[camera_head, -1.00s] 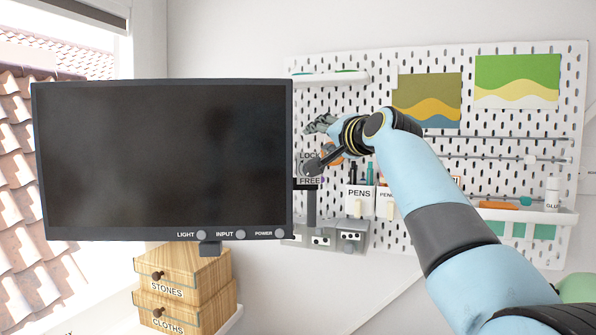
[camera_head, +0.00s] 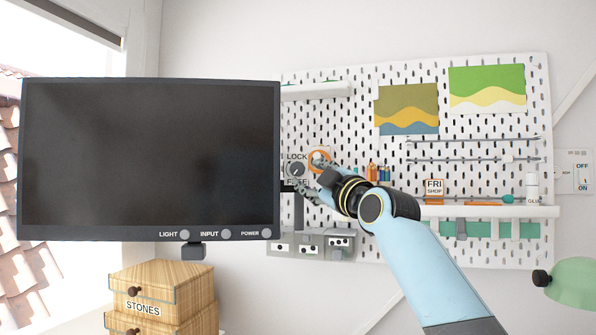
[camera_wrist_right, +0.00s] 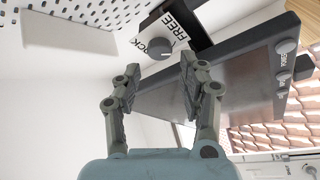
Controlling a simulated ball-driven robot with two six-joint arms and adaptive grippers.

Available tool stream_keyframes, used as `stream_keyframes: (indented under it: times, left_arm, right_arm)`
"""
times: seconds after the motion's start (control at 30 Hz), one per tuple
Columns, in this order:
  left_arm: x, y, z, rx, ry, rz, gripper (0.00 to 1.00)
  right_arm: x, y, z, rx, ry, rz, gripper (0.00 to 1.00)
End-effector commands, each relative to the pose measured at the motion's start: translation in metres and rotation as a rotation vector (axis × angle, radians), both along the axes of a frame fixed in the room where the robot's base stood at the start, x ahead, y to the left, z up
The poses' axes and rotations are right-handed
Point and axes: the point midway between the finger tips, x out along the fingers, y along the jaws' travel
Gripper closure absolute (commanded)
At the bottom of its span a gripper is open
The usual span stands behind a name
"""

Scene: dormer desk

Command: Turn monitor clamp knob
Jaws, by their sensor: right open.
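The clamp knob (camera_head: 297,169) is a small dark grey round knob on a plate at the monitor's right edge, with LOCK above it and FREE below, partly covered. In the right wrist view the knob (camera_wrist_right: 158,48) lies beyond and between the fingertips, with a light pointer mark on it. The monitor (camera_head: 150,155) has a dark screen. My right gripper (camera_head: 312,182) is just right of the knob, its fingers towards it. In the wrist view the right gripper (camera_wrist_right: 160,75) is open and empty, apart from the knob. My left gripper is out of view.
A white pegboard (camera_head: 360,100) stands behind, with an orange ring (camera_head: 319,155), pens and a shelf (camera_head: 480,211). Grey sockets (camera_head: 312,243) sit below the knob. Wooden drawers (camera_head: 160,290) stand under the monitor. A green lamp (camera_head: 575,283) is at right.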

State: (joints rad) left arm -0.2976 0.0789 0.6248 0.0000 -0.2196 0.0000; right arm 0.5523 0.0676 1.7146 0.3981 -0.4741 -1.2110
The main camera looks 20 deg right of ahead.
Motion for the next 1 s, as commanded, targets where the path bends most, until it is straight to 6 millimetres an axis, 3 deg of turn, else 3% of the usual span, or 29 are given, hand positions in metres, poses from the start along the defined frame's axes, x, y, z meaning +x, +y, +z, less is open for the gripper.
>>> stream_keyframes:
  times: [0.1,0.3,0.67,1.0]
  left_arm:
    - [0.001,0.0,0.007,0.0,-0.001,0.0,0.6]
    - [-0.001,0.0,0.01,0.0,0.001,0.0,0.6]
    - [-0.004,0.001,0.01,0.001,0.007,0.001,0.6]
    - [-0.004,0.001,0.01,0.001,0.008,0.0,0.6]
  right_arm:
    - [0.023,0.004,0.008,0.004,0.001,0.001,0.58]
    - [0.048,0.008,0.013,0.003,0.0,0.001,0.58]
    - [0.055,0.009,0.013,0.002,0.0,0.0,0.58]
    - [0.055,0.009,0.013,0.002,0.001,0.001,1.0]
